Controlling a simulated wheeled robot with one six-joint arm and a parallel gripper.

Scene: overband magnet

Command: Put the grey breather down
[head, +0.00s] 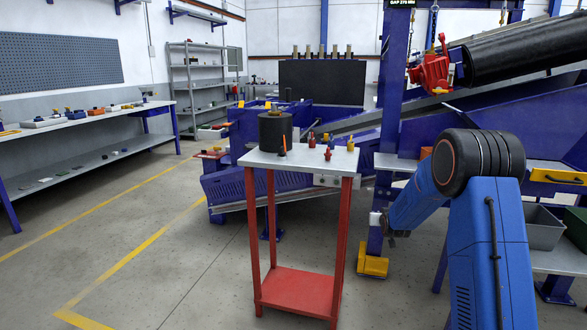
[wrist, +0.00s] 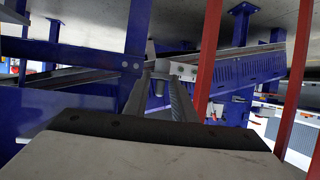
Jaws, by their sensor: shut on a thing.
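My gripper (wrist: 161,76) is shut in the wrist view, its two long grey fingers meeting near the middle. A small light-grey piece (wrist: 181,68) shows at the fingertips; it appears to be the grey breather, but its shape is mostly unclear. In the head view my blue arm reaches down and left, ending beside the right of the red-legged stand, near a blue post with a yellow foot. The gripper and what it holds are not clear there.
The red-legged stand (head: 255,159) carries a black cylinder (head: 275,131) and several small red and yellow fittings (head: 327,146); its front top is clear. A blue post (head: 389,110) stands behind my arm. A grey bin (head: 543,228) is at right. A long workbench (head: 75,127) is at left.

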